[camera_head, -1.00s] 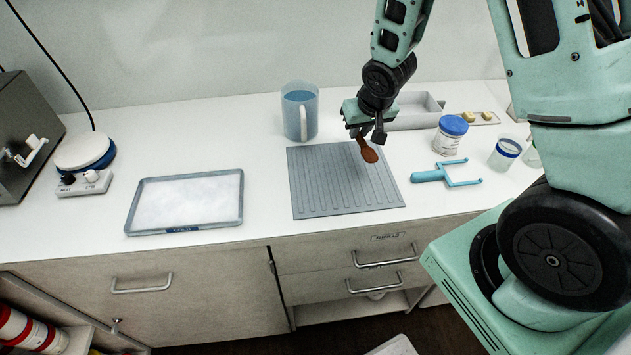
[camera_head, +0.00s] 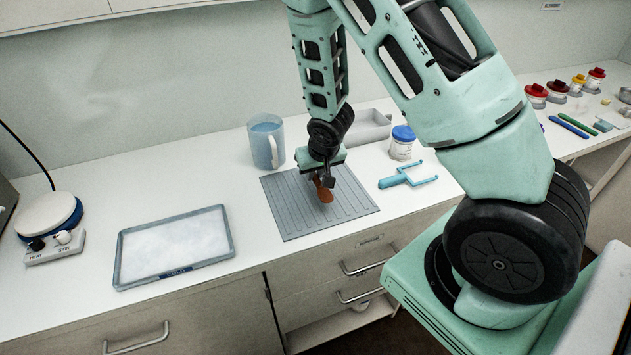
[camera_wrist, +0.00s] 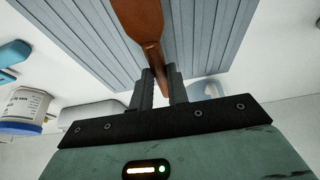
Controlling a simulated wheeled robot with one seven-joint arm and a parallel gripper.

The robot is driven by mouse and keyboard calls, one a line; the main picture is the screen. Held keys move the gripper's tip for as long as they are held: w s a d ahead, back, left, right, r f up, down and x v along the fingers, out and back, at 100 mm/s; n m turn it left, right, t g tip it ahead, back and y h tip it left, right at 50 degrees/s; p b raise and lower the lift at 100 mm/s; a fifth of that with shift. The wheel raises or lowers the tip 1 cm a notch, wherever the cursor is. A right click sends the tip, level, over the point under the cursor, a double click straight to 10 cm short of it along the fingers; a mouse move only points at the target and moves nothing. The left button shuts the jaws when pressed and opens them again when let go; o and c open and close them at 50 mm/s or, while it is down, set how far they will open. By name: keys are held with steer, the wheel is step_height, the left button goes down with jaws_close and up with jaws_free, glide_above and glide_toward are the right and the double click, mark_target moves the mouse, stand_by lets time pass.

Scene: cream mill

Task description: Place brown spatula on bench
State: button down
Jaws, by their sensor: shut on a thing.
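The brown spatula (camera_head: 325,193) is held in my gripper (camera_head: 324,180) above the grey ribbed mat (camera_head: 290,219) on the white bench (camera_head: 85,245). In the wrist view, my gripper (camera_wrist: 160,88) is shut on the spatula's narrow handle, and the spatula (camera_wrist: 140,18) points away from the jaws with the ribbed mat (camera_wrist: 215,35) behind it. The broad end of the spatula runs out of the wrist view. I cannot tell whether the spatula touches the mat.
A blue jug (camera_head: 266,145) stands behind the mat. A grey tray (camera_head: 370,128), a blue-lidded jar (camera_head: 402,143) and a blue forked tool (camera_head: 400,181) are to the right. A tray of white powder (camera_head: 172,244) and a hotplate (camera_head: 48,222) are left. Bare bench lies between tray and mat.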

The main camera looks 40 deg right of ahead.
mark_target(317, 179)
steer(key=shift+f, duration=1.75)
steer(key=c, duration=1.4)
jaws_free()
steer(key=shift+f, duration=0.1)
steer(key=shift+o, duration=0.2)
